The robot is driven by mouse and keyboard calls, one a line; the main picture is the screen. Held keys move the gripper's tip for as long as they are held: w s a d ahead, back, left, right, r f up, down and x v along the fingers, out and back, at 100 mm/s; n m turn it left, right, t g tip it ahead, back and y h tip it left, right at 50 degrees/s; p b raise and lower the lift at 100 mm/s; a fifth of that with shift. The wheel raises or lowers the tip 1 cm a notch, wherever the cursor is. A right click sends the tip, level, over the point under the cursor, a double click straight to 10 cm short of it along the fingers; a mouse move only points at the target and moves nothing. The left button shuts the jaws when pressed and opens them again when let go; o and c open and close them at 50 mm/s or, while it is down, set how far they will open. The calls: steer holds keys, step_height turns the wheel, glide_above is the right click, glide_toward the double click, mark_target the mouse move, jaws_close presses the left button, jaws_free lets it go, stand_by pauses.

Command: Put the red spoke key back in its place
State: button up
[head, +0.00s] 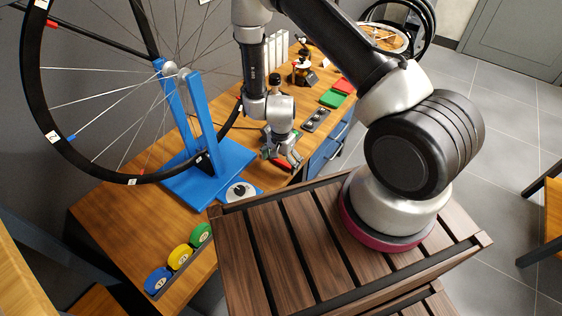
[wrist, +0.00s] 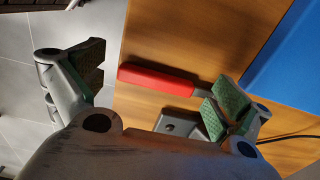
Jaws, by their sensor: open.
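A red-handled tool, apparently the red spoke key (wrist: 157,79), lies on the wooden bench top in the wrist view. Its metal end runs right and is partly hidden by my right finger. In the head view a bit of red (head: 281,162) shows at my gripper, mostly covered by it. My gripper (head: 284,159) is low over the bench near its front edge. In the wrist view my gripper (wrist: 160,86) is open, its fingers apart on either side of the red handle; I cannot tell whether one touches it. The key's place is not clearly identifiable.
A dark grey block with a hole (wrist: 180,124) sits beside the handle. The blue wheel stand (head: 222,170) holds a large wheel left of my gripper. A dial (head: 240,191) lies nearby. A dark tray (head: 316,120) lies behind.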

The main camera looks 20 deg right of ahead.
step_height(320, 180, up, 12)
stand_by(0.6)
steer(key=s+d+n+g, duration=0.2)
steer(key=s+n, duration=0.3)
steer(key=s, duration=0.1)
steer(key=s+d+r+n+t, duration=0.2)
steer(key=s+d+r, duration=0.2)
steer(key=r, duration=0.9)
steer(key=s+d+r+n+t, duration=0.1)
steer(key=s+d+r, duration=0.3)
steer(key=r, duration=1)
steer(key=s+d+r+n+t, duration=0.2)
steer(key=s+d+r, duration=0.3)
steer(key=r, duration=0.8)
steer(key=shift+r+n+t, duration=0.3)
steer(key=shift+r+t, duration=0.1)
steer(key=shift+t, duration=0.3)
